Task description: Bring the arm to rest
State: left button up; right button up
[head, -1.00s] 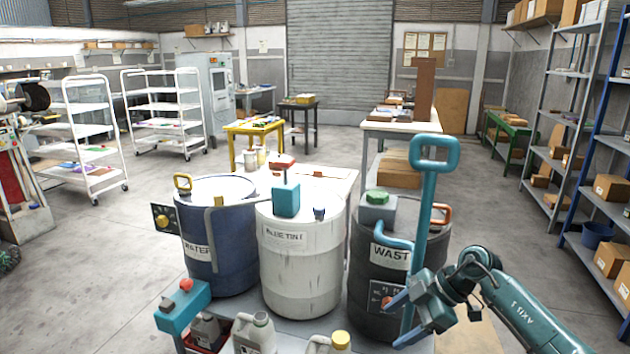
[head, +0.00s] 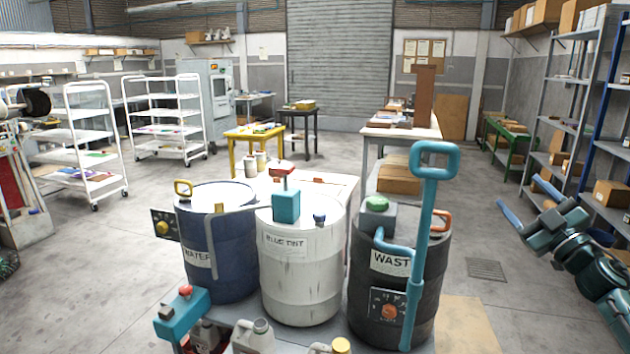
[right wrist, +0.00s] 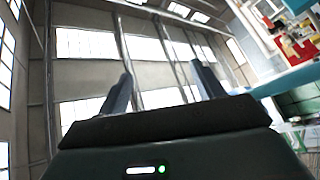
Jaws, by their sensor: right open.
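My right gripper (head: 517,190) is at the right side of the head view, raised in front of the shelving. Its two blue fingers are apart with nothing between them. The right wrist view also shows the fingers (right wrist: 160,75) spread and empty, facing windows and wall beams. The tall teal pump handle (head: 434,160) stands upright at the black WASTE drum (head: 392,262), with clear space between it and the gripper. My left gripper does not show.
A blue WATER drum (head: 215,240) and a white BLUE TINT drum (head: 300,262) stand left of the black one. Grey metal shelves (head: 565,90) with boxes rise behind my right arm. Open floor (head: 480,220) lies between the black drum and the arm.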

jog(key=w+d+f+m+g+h, duration=0.1)
jog(key=d+f+m+g+h, duration=0.4)
jog(key=d+m+h, duration=0.45)
jog(key=s+a+f+n+g+y, duration=0.15)
jog(key=s+a+f, duration=0.25)
jog(key=a+f, duration=0.4)
jog(key=s+a+f+n+y, duration=0.1)
jog(key=s+a+f+y, duration=0.1)
jog(key=s+a+f, duration=0.6)
jog(key=s+a+f+n+g+y, duration=0.1)
jog(key=a+f, duration=0.5)
jog(key=f, duration=0.4)
pick_arm(q)
jog(key=p, duration=0.1)
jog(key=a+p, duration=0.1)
jog(key=p, duration=0.1)
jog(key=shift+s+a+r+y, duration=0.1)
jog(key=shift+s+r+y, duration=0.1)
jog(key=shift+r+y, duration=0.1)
pick_arm(e)
jog(key=s+a+f+m+g+y, duration=0.1)
jog(key=s+a+f, duration=0.1)
jog(key=s+a, duration=0.5)
jog(key=s+a+f+m+g+y, duration=0.1)
jog(key=s+a, duration=0.6)
jog(key=s, duration=0.8)
notch_tip(320, 180, down, 2)
jog(key=shift+s+a+f+m+g+y, duration=0.1)
jog(key=shift+s+a+m+g+y, duration=0.25)
jog(key=shift+g, duration=0.3)
